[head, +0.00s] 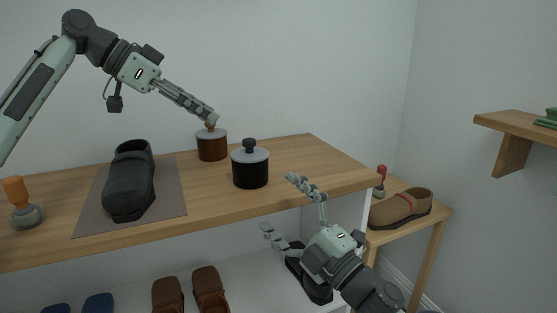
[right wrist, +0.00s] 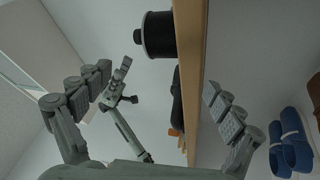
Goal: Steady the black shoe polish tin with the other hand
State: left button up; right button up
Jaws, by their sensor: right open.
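The black shoe polish tin (head: 250,168), with a grey lid and dark knob, stands upright on the wooden bench top near its front edge. It also shows at the top of the right wrist view (right wrist: 159,36). My right gripper (head: 279,203) is open and empty at the bench's front edge, right of and lower than the black tin, not touching it. In the right wrist view the board lies between its spread fingers (right wrist: 156,82). A brown tin (head: 212,147) stands behind and left of the black one. My left gripper (head: 212,119) is at its knob; whether it grips is unclear.
A black shoe (head: 128,183) lies on a grey mat (head: 174,196), with an orange-handled tool (head: 23,204) to its left. The wooden bench top (head: 310,161) is clear right of the black tin. Shoes sit on the white shelf below. A brown shoe (head: 401,207) is on a side table.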

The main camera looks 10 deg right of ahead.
jog(key=s+a+r+n+g+y, duration=0.4)
jog(key=s+a+n+g+y, duration=0.3)
jog(key=n, duration=0.4)
jog(key=n+g+h, duration=0.2)
jog(key=n+h, duration=0.6)
jog(key=n, duration=0.6)
send_near(250, 162)
jog(key=w+f, duration=0.1)
jog(key=w+a+f, duration=0.1)
jog(key=w, duration=0.1)
jog(key=w+a+f, duration=0.1)
jog(key=w, duration=0.1)
jog(key=shift+w, duration=0.1)
jog(key=shift+w+a, duration=0.1)
jog(key=shift+w, duration=0.1)
jog(key=x, duration=0.7)
jog(key=shift+w+a, duration=0.1)
jog(key=shift+w, duration=0.05)
jog(key=shift+c, duration=0.6)
jog(key=c, duration=1.3)
